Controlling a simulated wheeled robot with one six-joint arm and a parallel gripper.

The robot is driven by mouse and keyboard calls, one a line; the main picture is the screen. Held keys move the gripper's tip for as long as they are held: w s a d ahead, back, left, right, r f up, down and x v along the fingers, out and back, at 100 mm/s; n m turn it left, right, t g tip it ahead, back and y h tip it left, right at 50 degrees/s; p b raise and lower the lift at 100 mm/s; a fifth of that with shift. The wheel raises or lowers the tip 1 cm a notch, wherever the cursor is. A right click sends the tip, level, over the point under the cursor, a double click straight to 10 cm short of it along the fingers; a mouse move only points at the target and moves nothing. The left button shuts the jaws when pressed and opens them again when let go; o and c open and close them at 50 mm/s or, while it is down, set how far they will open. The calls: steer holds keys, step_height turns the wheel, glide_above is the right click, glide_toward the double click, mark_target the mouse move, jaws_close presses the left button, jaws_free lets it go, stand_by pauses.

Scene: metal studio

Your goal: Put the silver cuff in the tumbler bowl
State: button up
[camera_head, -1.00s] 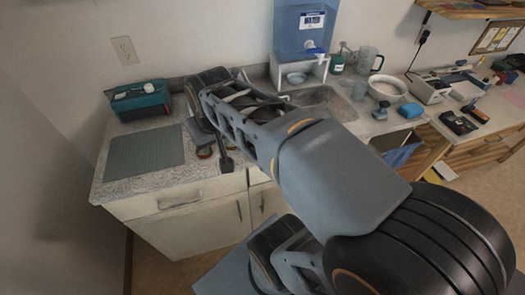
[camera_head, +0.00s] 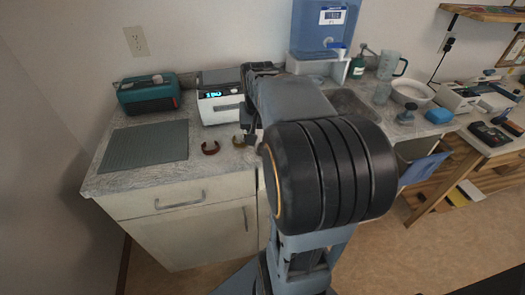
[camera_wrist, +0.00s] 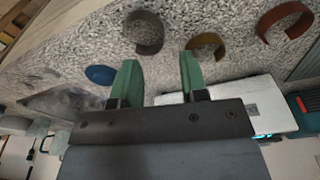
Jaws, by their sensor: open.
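The silver cuff (camera_wrist: 144,33) is a dull grey open ring on the speckled counter, at the upper middle of the wrist view; in the head view my arm hides it. My gripper (camera_wrist: 160,62) is open and empty, its green fingers apart, with the cuff beyond the fingertips and not between them. In the head view my gripper (camera_head: 250,136) is over the counter, partly hidden by my arm. A round white bowl (camera_head: 412,92) stands at the right of the sink; it looks like the tumbler bowl.
A gold cuff (camera_wrist: 205,46) and a reddish cuff (camera_wrist: 285,20) lie beside the silver one. A white device with a lit display (camera_head: 220,106) stands behind them. A teal box (camera_head: 148,94), grey mat (camera_head: 145,147), water dispenser (camera_head: 322,28) and blue block (camera_head: 438,116) are around.

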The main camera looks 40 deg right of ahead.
mark_target(259, 145)
steer(key=shift+w+d+f+b, duration=0.1)
steer(key=shift+f+b, duration=0.05)
steer(key=shift+f, duration=1.25)
steer(key=shift+w+f+b, duration=0.1)
steer(key=shift+f+b, duration=0.05)
steer(key=shift+f, duration=1.2)
jaws_close()
